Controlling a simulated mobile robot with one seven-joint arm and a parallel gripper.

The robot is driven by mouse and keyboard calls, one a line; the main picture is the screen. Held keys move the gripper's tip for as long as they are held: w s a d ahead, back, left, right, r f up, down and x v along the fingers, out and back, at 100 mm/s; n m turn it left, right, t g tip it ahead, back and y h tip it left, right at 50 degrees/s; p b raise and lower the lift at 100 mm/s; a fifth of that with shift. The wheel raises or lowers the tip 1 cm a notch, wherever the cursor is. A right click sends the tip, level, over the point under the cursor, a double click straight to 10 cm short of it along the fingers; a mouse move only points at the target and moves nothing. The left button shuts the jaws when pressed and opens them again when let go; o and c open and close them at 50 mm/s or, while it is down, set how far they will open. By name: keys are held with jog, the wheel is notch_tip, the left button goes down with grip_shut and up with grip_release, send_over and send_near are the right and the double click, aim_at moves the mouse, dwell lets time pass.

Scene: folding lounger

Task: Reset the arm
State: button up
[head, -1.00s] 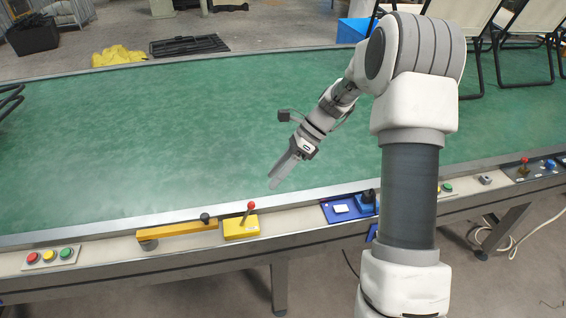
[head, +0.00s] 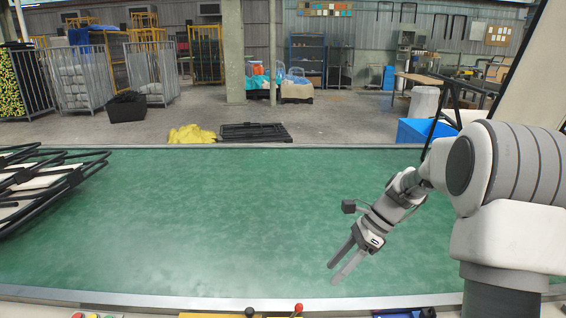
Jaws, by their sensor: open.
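My gripper (head: 339,270) shows right of centre in the head view, at the end of my bent arm. Its two grey fingers are apart with nothing between them. They point down and to the left, above the near part of the green table surface (head: 180,215). My upper arm fills the right edge and hides part of that side.
Folded loungers with black frames (head: 45,185) lie at the left end of the table. A red-knobbed lever (head: 298,308) shows at the near edge. A blue box (head: 425,131) stands beyond the table at right. The table's middle is clear.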

jog(key=s+r+n+t+h+p, duration=0.2)
jog(key=s+r+n+t+h, duration=0.1)
jog(key=s+r+n, duration=0.6)
jog(key=s+r+n+t+h+p, duration=0.3)
jog(key=s+r+n, duration=0.6)
jog(key=s, duration=0.5)
jog(key=shift+s+a+r+n+t+h+p, duration=0.3)
jog(key=shift+s+r+n+h+p, duration=0.1)
jog(key=shift+r+h, duration=0.1)
jog(key=shift+d, duration=0.15)
dwell(1.1)
